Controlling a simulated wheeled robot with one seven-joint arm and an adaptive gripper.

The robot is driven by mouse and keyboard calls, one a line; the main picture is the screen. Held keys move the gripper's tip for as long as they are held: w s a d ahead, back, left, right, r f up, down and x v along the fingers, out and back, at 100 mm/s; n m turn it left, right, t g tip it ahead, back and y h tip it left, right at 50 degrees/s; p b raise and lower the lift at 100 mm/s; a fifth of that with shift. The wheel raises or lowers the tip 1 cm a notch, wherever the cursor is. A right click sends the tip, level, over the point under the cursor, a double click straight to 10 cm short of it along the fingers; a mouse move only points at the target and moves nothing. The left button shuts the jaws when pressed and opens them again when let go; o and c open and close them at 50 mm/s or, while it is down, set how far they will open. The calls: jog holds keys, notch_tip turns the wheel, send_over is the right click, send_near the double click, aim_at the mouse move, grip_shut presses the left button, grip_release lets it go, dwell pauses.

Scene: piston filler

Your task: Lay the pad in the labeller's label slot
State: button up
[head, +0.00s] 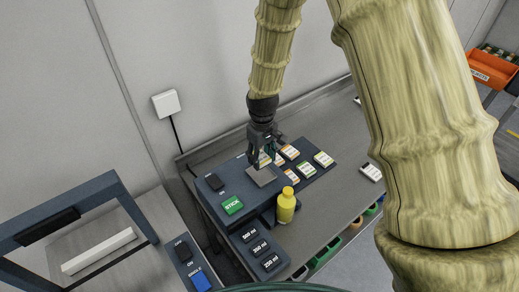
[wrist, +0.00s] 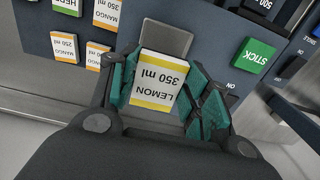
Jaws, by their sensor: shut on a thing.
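The pad (wrist: 158,80) is a white card with yellow bands that reads LEMON 350 ml. My gripper (wrist: 163,90) is shut on it, with a teal finger on either side. The labeller (head: 213,183) is a dark blue box with a green STICK button (head: 232,205). Its label slot looks like the bare grey plate (head: 261,177), which also shows in the wrist view (wrist: 166,37) just beyond the pad's far edge. In the head view my gripper (head: 265,152) is over the labeller by the plate. The pad's height above it is hard to tell.
Several other pads (head: 323,159) lie on the dark board right of the labeller. A yellow bottle (head: 286,206) stands in front of the plate. Size buttons (head: 260,247) are at the front. A dark frame (head: 60,209) stands at left.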

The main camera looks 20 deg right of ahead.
jog(key=shift+s+f+b, duration=0.25)
jog(key=shift+s+b, duration=0.2)
jog(key=shift+s, duration=0.3)
jog(key=shift+d+f, duration=0.1)
jog(key=shift+f, duration=0.3)
jog(key=shift+w+f+b, duration=0.25)
jog(key=shift+f+b, duration=0.1)
jog(key=shift+f, duration=0.15)
jog(key=shift+w+f+b, duration=0.25)
jog(key=shift+f+b, duration=0.1)
jog(key=shift+f, duration=0.35)
jog(key=shift+s+f+b, duration=0.15)
jog(key=shift+s+b, duration=0.2)
jog(key=shift+b, duration=0.05)
jog(key=shift+w+f, duration=0.2)
jog(key=shift+s+r, duration=0.1)
jog(key=shift+s, duration=0.05)
